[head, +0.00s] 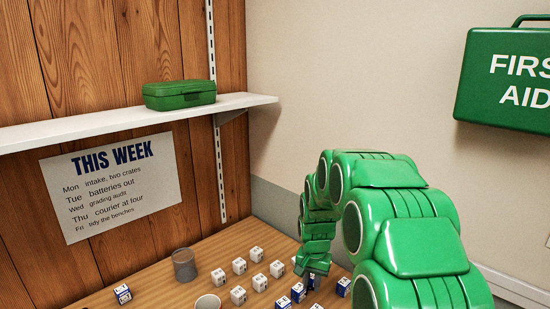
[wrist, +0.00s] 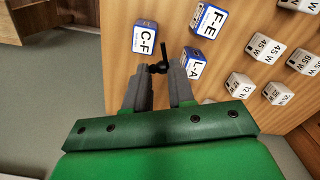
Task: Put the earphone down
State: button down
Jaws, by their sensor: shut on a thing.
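My gripper (wrist: 160,69) is shut on a small black earphone (wrist: 164,50), which sticks out past the fingertips in the wrist view. The wooden bench (wrist: 258,67) lies beyond it. The earphone is close to a blue and white box marked L-A (wrist: 192,63) and a box marked C-F (wrist: 145,37); I cannot tell whether it touches either or the bench. In the head view my gripper (head: 311,272) is low among the boxes, and the earphone is too small to make out.
Another blue box (wrist: 208,22) and several white charger boxes (wrist: 265,47) stand nearby. A grey cup (head: 184,265) and a pale round container (head: 207,302) stand on the bench to the left. A shelf (head: 120,121) with a green case (head: 179,95) hangs above. The bench edge is close.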

jog(key=d+n, duration=0.1)
jog(key=w+d+f+n, duration=0.1)
jog(key=n, duration=0.1)
jog(key=d+n, duration=0.1)
jog(key=d, duration=0.1)
jog(key=shift+w+d+f, duration=0.1)
jog(key=shift+w+f, duration=0.05)
dwell(0.4)
notch_tip(320, 180, up, 5)
jog(key=w+a+n, duration=0.2)
jog(key=a+n, duration=0.1)
jog(key=a, duration=0.8)
jog(key=w+a+n, duration=0.2)
jog(key=a, duration=0.9)
jog(key=s+a+n, duration=0.2)
jog(key=a, duration=0.8)
jog(key=s+a+n, duration=0.2)
jog(key=s+a, duration=0.1)
jog(key=a, duration=0.7)
jog(key=shift+w+a+f, duration=0.1)
jog(key=shift+w+f, duration=0.05)
jog(key=shift+f, duration=3.6)
jog(key=shift+w+a+f, duration=0.1)
jog(key=shift+f, duration=3.6)
jog(key=shift+d+f, duration=0.1)
jog(key=shift+f, duration=0.05)
